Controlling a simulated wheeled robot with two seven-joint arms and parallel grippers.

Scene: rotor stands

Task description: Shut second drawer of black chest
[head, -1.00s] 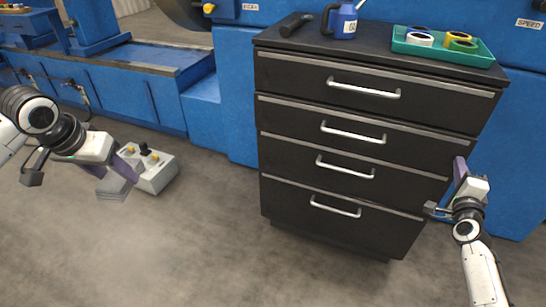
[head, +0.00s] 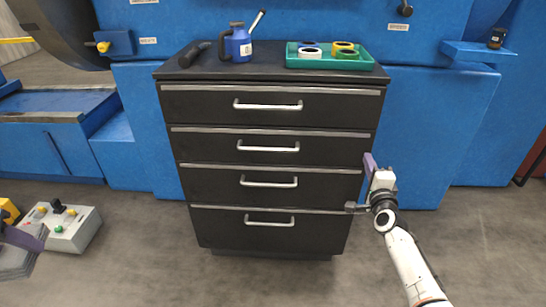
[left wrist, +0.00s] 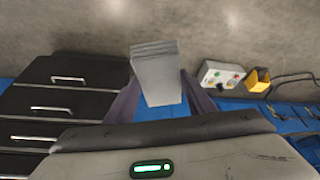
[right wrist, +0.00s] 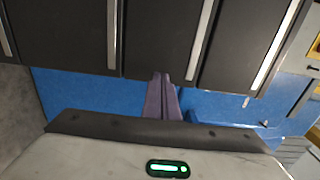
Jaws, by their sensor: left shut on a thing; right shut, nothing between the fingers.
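The black chest (head: 270,188) stands in the middle of the head view with several stacked drawers, each with a silver bar handle. The second drawer from the top (head: 210,146) looks flush with its neighbours; I see no clear gap. My right gripper (head: 369,162) is shut and empty, its purple fingers upright by the chest's right edge, near the third drawer's height. In the right wrist view its fingertips (right wrist: 162,82) lie close to the drawers' side edge; contact cannot be told. My left gripper (head: 28,238) is shut on a grey ribbed block (left wrist: 156,72), low at the far left.
On the chest top are a blue can (head: 238,46), a dark cylindrical tool (head: 193,54) and a green tray (head: 330,63) with several rings. A grey control box (head: 70,232) is at the left by the floor. Blue machinery (head: 430,140) stands behind. Floor before the chest is clear.

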